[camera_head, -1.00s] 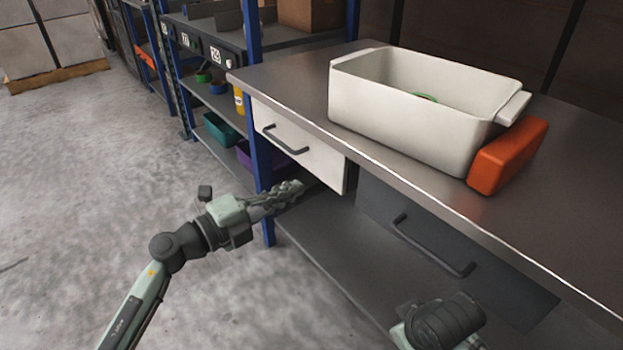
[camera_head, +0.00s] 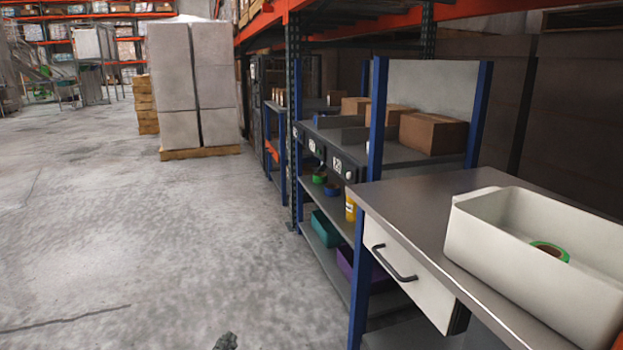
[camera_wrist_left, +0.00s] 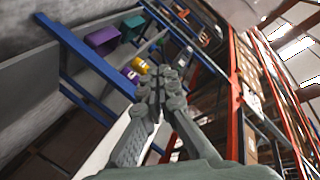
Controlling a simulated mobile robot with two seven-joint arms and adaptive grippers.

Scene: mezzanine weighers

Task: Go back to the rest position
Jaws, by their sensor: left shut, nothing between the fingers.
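My left gripper shows only as a small dark tip (camera_head: 226,341) at the bottom edge of the head view, over the open floor and left of the workbench. In the left wrist view its fingers (camera_wrist_left: 158,88) are together, with nothing held between them. The rest of the left arm is out of the head view. My right gripper is not in view.
A workbench (camera_head: 422,192) stands at the right, with a white drawer (camera_head: 408,282) and a cream bin (camera_head: 530,275) holding a green ring (camera_head: 550,250). Blue-post shelving (camera_head: 375,110) lies behind it. Stacked boxes (camera_head: 190,80) stand farther back. The concrete floor at left is clear.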

